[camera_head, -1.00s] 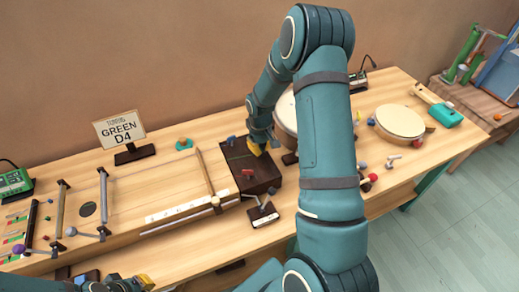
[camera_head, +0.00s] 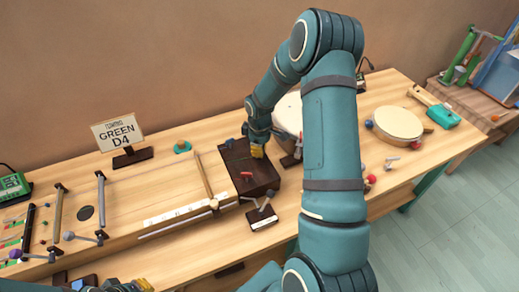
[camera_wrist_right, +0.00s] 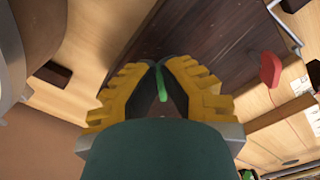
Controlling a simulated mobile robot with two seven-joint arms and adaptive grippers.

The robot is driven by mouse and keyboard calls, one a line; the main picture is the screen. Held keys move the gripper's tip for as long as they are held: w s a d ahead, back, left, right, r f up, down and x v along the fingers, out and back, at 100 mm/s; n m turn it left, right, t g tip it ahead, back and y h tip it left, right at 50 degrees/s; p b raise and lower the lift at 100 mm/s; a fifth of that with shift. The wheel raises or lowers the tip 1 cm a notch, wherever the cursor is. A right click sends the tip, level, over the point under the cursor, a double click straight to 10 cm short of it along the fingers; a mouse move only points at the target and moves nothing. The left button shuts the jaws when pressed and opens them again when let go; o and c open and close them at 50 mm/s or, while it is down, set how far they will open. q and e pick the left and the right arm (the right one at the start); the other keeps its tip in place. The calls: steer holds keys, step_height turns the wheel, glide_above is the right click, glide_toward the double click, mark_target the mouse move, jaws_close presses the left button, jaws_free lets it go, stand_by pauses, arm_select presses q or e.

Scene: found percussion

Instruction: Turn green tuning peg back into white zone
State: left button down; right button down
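The green tuning peg (camera_wrist_right: 161,82) shows in the right wrist view as a narrow green piece between my right fingertips. My right gripper (camera_wrist_right: 160,70) has its yellow-padded fingers brought together around it, over the dark wooden peg block (camera_wrist_right: 215,40). In the head view my right gripper (camera_head: 257,151) is at the back right of the peg block (camera_head: 250,180), and the green peg is hidden there. The white zone cannot be made out. My left gripper (camera_head: 135,285) is at the bottom edge, partly cut off.
A red peg (camera_head: 246,175) and a blue peg (camera_head: 229,142) stand on the block. A sign (camera_head: 117,131) reading "GREEN D4" stands behind the long string board (camera_head: 150,195). A small lever stand (camera_head: 263,219) is in front. Drums (camera_head: 398,122) are to the right.

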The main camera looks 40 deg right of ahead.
steer(key=shift+f, duration=0.1)
steer(key=c, duration=1.1)
jaws_free()
steer(key=shift+c, duration=0.2)
step_height(320, 180, up, 12)
steer(key=shift+s+a, duration=0.1)
